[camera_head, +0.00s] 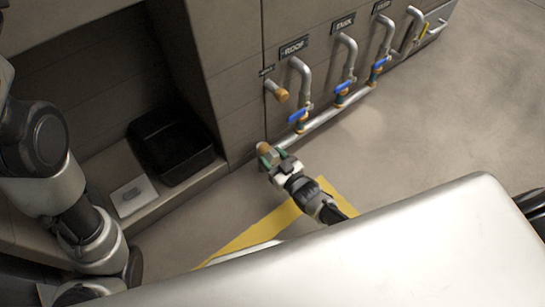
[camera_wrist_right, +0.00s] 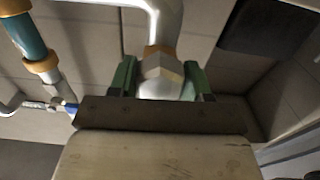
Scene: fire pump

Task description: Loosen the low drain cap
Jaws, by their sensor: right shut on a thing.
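The low drain cap (camera_wrist_right: 162,68) is a silver hexagonal fitting with a brass collar, at the end of a pale pipe in the right wrist view. In the head view, its brass-coloured part (camera_head: 263,147) shows low by the wall, at the near end of the pipe run. My right gripper (camera_head: 271,158) is at the cap. In the wrist view its green fingers (camera_wrist_right: 160,80) stand on both sides of the hexagon and are shut on it. The cap's far side is hidden. My left arm is at the left of the head view; its gripper is not visible.
Several labelled pipes with blue-handled valves (camera_head: 298,116) stand along the wall. A brass-ended outlet (camera_head: 281,94) sits above the cap. Open floor (camera_head: 440,120) extends right.

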